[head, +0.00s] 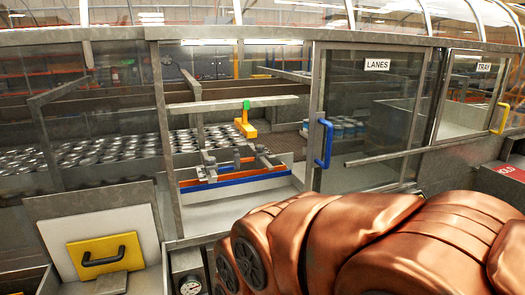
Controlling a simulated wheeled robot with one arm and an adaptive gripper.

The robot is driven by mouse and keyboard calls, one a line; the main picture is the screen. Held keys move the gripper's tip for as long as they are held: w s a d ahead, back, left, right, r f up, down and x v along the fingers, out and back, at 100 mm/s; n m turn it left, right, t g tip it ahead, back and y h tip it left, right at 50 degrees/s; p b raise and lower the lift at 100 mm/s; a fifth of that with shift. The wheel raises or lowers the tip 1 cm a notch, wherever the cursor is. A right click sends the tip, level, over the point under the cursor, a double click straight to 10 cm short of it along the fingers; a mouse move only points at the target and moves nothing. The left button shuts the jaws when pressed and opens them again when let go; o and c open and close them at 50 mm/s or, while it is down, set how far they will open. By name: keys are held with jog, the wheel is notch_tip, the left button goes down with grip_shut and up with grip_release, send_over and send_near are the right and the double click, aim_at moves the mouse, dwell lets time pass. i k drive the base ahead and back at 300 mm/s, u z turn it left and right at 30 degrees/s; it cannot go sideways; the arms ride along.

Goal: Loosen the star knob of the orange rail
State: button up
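The orange rail (190,183) is a thin strip inside the glazed machine, seen through the opening left of the LANES door. A blue rail (250,180) runs just in front of it. Small grey brackets and clamps (209,168) stand on and behind the rails. I cannot tell the star knob apart from these parts at this size. My gripper is not in view. A copper-coloured covered arm, which seems mine, fills the lower right in front of the machine.
The LANES door (373,110) has a blue handle (325,144). A TRAY door (472,95) has a yellow one. A yellow-orange part with a green top (245,121) hangs above the rails. Many round metal lids (100,150) lie left. A yellow-plated panel (105,256) stands front left.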

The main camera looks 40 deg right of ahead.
aim_at(258, 148)
jog(key=u, duration=0.05)
jog(key=k, duration=0.7)
jog(key=z, duration=0.95)
jog(key=i, duration=1.7)
jog(key=u, duration=1)
jog(key=i, duration=0.4)
jog(key=u, duration=0.35)
